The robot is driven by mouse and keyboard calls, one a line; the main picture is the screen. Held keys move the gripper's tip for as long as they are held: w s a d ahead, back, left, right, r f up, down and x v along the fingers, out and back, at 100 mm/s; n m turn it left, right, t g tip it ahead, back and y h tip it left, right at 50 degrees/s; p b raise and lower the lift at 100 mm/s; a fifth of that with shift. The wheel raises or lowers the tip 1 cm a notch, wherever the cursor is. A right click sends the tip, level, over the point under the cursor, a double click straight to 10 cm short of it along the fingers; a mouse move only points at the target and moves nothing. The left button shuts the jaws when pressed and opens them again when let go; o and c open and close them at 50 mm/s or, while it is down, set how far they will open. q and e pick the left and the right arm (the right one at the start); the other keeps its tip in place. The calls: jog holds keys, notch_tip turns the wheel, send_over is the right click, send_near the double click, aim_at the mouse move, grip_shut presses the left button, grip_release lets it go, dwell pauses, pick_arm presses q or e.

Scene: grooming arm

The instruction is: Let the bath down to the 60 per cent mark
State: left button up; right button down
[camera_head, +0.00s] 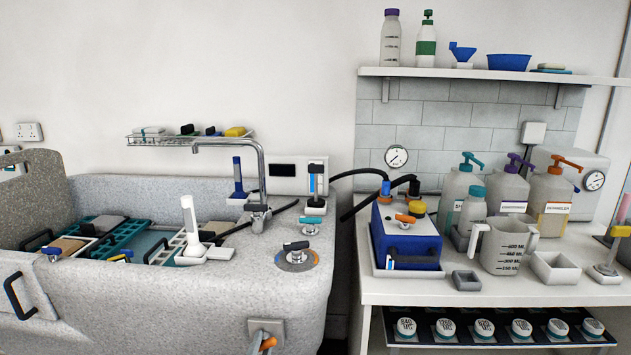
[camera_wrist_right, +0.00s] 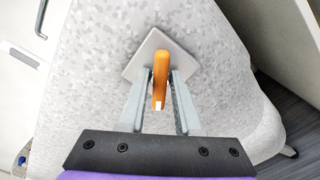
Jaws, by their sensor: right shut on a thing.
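The orange lever (camera_head: 268,343) sits on a square grey plate (camera_head: 264,328) low on the front of the speckled grey bath (camera_head: 180,305). In the right wrist view, my right gripper (camera_wrist_right: 160,78) has its two fingers on either side of the orange lever (camera_wrist_right: 160,70) and is shut on it. The lever points down toward the gripper in that view. Bluish water (camera_head: 150,243) shows between the trays and racks in the bath. I cannot read a level or a 60 per cent mark. My left gripper is not in view.
A curved grey tap (camera_head: 262,170) and a round-based lever valve (camera_head: 296,256) stand on the bath's right ledge. Teal racks (camera_head: 118,240) cover much of the basin. A white counter (camera_head: 400,290) at right holds a blue unit, bottles and a jug (camera_head: 508,250).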

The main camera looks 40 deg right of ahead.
jog(key=shift+m+p, duration=0.35)
jog(key=shift+m, duration=2.45)
jog(key=shift+p, duration=0.3)
jog(key=shift+m, duration=0.3)
jog(key=c, duration=0.7)
grip_release()
jog(key=shift+a, duration=0.1)
